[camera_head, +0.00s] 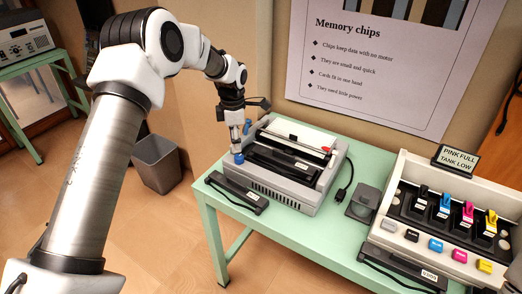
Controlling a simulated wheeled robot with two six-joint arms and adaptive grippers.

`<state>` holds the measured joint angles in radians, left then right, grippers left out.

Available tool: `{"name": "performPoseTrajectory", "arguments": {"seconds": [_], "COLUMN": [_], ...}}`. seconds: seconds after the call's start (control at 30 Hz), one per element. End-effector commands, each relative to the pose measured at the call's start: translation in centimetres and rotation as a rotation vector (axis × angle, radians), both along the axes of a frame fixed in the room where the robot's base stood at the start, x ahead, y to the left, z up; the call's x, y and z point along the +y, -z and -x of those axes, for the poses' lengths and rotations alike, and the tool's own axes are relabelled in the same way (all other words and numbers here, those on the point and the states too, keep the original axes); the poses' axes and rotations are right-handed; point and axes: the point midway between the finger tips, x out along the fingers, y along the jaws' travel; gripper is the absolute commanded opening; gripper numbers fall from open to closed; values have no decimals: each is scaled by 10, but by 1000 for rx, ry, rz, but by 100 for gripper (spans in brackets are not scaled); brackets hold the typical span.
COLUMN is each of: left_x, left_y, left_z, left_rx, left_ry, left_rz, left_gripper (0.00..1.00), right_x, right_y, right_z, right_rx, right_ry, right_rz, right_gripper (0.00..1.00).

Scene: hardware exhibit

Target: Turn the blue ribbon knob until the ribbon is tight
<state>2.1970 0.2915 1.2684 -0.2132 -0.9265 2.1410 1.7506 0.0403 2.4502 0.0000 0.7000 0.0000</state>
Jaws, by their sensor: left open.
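The blue ribbon knob (239,158) sits at the left end of a grey printer (285,195) on the green table. My left gripper (238,146) points down right above the knob, with its tips at or very near it. The jaws are open; I cannot tell whether they touch the knob. The ribbon itself is too small or hidden to make out. My right gripper is not in view.
A second machine (420,235) with coloured tanks stands at the right of the green table (315,240). A dark box (363,202) and a cable lie between the machines. A bar-shaped part (237,192) lies in front of the printer. A grey bin (157,162) stands on the floor.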

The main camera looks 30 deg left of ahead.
Motion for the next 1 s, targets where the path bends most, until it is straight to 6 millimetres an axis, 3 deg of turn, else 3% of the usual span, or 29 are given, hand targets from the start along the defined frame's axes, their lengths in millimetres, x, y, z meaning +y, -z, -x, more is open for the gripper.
{"name": "performPoseTrajectory", "arguments": {"seconds": [0.07, 0.17, 0.5, 0.8, 0.87, 0.93, 1.0], "left_x": [4, 5, 4, 4, 4, 4, 4], "left_y": [-6, 2, 62, 70, 70, 70, 70], "left_z": [-3, -3, -3, -4, -4, -4, -3], "left_rx": [-7, -4, -5, -8, -8, -7, -7], "left_ry": [-28, -33, -30, -29, -29, -29, -29], "left_rz": [-1, -1, -2, -1, -1, -1, -1], "left_gripper": [43, 43, 43, 43, 25, 0, 0], "right_x": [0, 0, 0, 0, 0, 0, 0], "right_y": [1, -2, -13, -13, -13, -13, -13], "right_z": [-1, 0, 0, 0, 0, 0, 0], "right_rx": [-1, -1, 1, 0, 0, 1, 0], "right_ry": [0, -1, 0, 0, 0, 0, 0], "right_rz": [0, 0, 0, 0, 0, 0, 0], "right_gripper": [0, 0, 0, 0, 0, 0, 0]}}
